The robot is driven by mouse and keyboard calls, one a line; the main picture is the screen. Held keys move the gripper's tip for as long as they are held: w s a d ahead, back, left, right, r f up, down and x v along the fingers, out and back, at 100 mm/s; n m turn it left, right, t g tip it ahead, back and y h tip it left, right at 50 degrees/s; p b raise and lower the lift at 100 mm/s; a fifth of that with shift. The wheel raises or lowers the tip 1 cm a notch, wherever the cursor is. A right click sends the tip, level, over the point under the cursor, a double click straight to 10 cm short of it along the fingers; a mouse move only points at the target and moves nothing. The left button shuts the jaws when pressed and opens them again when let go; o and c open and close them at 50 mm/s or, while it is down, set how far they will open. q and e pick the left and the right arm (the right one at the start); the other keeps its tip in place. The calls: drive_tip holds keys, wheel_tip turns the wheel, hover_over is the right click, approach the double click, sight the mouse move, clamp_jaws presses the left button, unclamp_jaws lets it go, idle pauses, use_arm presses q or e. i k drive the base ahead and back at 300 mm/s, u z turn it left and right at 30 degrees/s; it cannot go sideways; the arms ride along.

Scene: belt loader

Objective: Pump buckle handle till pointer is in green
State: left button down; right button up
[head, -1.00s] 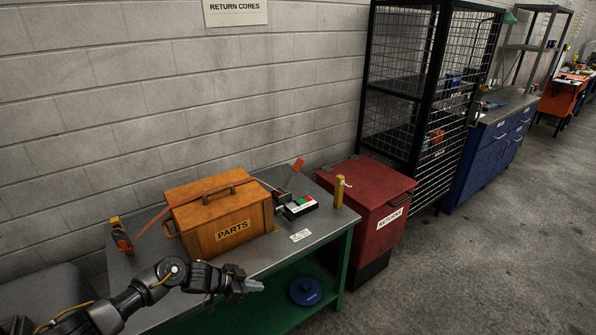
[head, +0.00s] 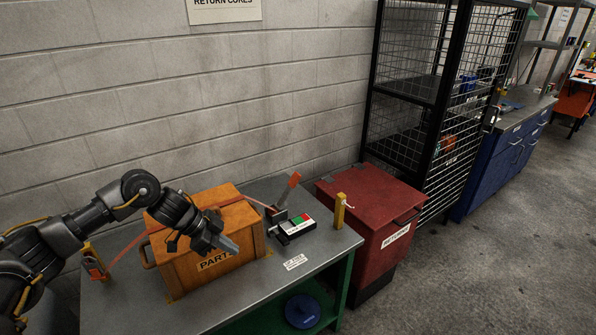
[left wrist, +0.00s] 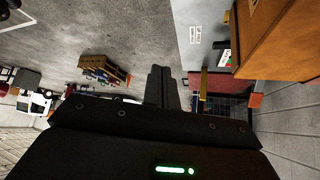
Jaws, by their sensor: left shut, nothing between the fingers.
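The buckle with its raised orange handle (head: 288,187) stands on the bench to the right of the wooden PARTS box (head: 212,251). An orange strap (head: 135,243) runs over the box to the buckle. The gauge box (head: 297,228) beside the buckle shows red and green fields; its pointer is too small to make out. My left gripper (head: 230,245) is shut and empty, in front of the box and left of the buckle, apart from the handle. Its closed fingers (left wrist: 162,88) also show in the left wrist view. My right gripper is not in view.
The grey bench (head: 325,240) is clear in front of the gauge. A yellow post (head: 340,212) stands at its right end. A red returns bin (head: 375,205) is beyond, and a blue lid (head: 302,311) lies on the lower shelf.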

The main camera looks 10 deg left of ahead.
sight(294, 180)
drive_tip(key=i, duration=1.45)
